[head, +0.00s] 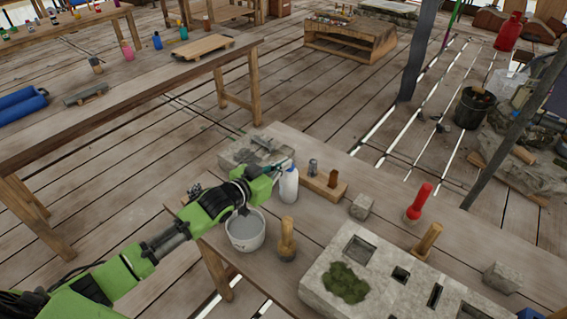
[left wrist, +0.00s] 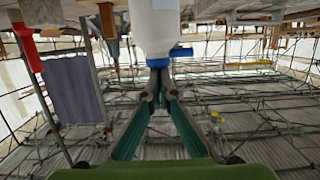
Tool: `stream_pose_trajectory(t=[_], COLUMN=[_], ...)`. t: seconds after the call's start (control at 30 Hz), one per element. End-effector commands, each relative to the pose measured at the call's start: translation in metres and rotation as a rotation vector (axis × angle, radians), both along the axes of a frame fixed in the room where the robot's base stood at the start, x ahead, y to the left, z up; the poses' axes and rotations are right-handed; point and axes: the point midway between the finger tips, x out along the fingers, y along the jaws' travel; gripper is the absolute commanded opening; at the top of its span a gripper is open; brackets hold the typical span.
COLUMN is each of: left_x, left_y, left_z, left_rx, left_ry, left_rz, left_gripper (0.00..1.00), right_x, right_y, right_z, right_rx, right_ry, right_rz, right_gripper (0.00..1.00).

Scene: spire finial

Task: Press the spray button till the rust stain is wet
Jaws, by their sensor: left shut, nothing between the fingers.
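The white spray bottle (head: 288,187) stands upright on the workbench in the head view. It also shows upside down at the top of the left wrist view (left wrist: 154,30), with its blue spray head (left wrist: 181,52) towards my fingers. My left gripper (head: 284,165) is shut and empty at the top of the bottle. In the left wrist view its fingertips (left wrist: 159,82) meet right at the blue spray head; I cannot tell whether they press the button. A grey stone slab (head: 240,152) lies behind the bottle. I cannot make out the rust stain. My right gripper is not in view.
A white bucket (head: 245,236) and a wooden-handled brush (head: 287,240) stand before the bottle. A wooden block (head: 322,188) is close on its right.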

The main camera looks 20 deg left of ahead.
Motion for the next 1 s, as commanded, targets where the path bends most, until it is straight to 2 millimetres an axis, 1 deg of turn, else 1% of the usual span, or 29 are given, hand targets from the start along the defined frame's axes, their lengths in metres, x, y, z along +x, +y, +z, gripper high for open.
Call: stream_pose_trajectory(t=[0.03, 0.37, 0.47, 0.53, 0.7, 0.73, 0.77, 1.0], left_x=[-0.001, -0.001, 0.000, 0.001, 0.006, 0.006, -0.004, -0.048], left_y=[0.000, 0.000, 0.000, 0.000, 0.000, 0.000, 0.003, 0.019], left_z=[-0.008, -0.007, 0.001, 0.010, 0.043, 0.046, 0.035, 0.046], left_rx=[0.001, 0.002, 0.002, 0.002, 0.000, 0.000, 0.001, 0.004], left_ry=[0.005, 0.009, 0.009, 0.008, 0.001, 0.002, 0.004, 0.002], left_rz=[0.000, 0.000, 0.001, 0.001, 0.003, 0.003, 0.002, 0.002], left_gripper=[0.00, 0.00, 0.00, 0.00, 0.00, 0.00, 0.00, 0.00], right_x=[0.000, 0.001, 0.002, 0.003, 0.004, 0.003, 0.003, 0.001], right_y=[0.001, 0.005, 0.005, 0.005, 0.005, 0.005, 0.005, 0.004], right_z=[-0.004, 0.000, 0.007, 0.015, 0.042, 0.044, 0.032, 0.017], right_rx=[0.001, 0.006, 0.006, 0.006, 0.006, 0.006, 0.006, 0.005], right_ry=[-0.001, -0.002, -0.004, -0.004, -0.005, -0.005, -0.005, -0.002], right_rz=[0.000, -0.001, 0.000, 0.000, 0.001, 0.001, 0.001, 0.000], right_gripper=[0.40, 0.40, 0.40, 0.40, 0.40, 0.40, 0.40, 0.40])
